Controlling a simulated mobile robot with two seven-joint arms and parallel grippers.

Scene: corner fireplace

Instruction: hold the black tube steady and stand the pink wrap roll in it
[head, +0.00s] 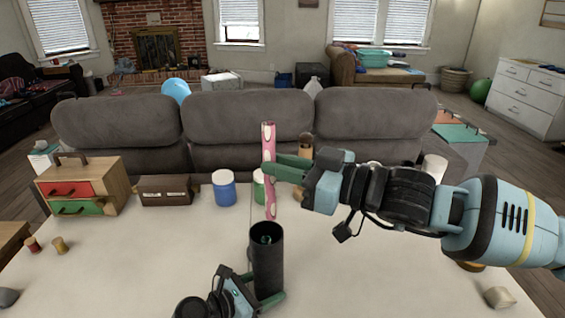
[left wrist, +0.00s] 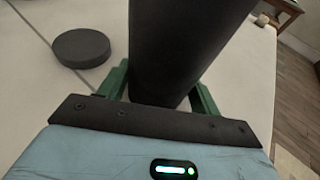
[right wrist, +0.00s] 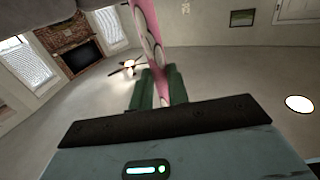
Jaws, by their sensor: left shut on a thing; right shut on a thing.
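The black tube (head: 267,262) stands upright on the white table near its front, with its open top facing up. My left gripper (head: 262,299) is shut around its lower part; the left wrist view shows the tube (left wrist: 185,45) between the green fingers. The pink wrap roll (head: 269,150) with pale spots is upright in my right gripper (head: 280,170). Its lower end is above and slightly behind the tube's mouth in the head view, apart from it. The right wrist view shows the roll (right wrist: 152,40) between the shut fingers. Something small and green shows inside the tube's mouth.
A black round disc (left wrist: 81,48) lies beside the tube. A small drawer chest (head: 80,192), a brown box (head: 165,190) and a blue jar (head: 224,188) stand along the table's back left. Small spools (head: 60,245) lie at the left. The table's left middle is clear.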

